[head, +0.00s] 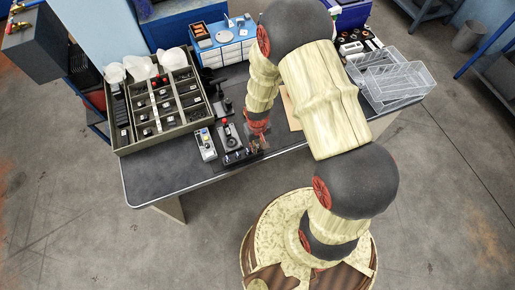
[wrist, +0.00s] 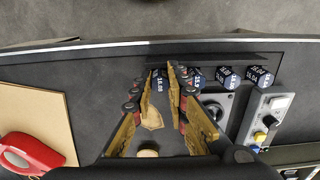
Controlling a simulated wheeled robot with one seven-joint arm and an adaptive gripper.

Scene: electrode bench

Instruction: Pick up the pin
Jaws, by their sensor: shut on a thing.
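My gripper (wrist: 167,78) reaches down to the bench near its edge, with its two fingers closed in on a small dark piece, the pin (wrist: 159,84), with a white "16.00" label. The fingers hide part of the pin, and I cannot tell whether it is clear of the bench. In the head view my gripper (head: 260,136) is low over the bench, at the right end of a row of small parts, and the pin cannot be made out there.
Several similar dark labelled pieces (wrist: 225,75) stand in a row right of my gripper. A device with a round knob (wrist: 214,108) and a box with coloured buttons (wrist: 266,122) are close by.

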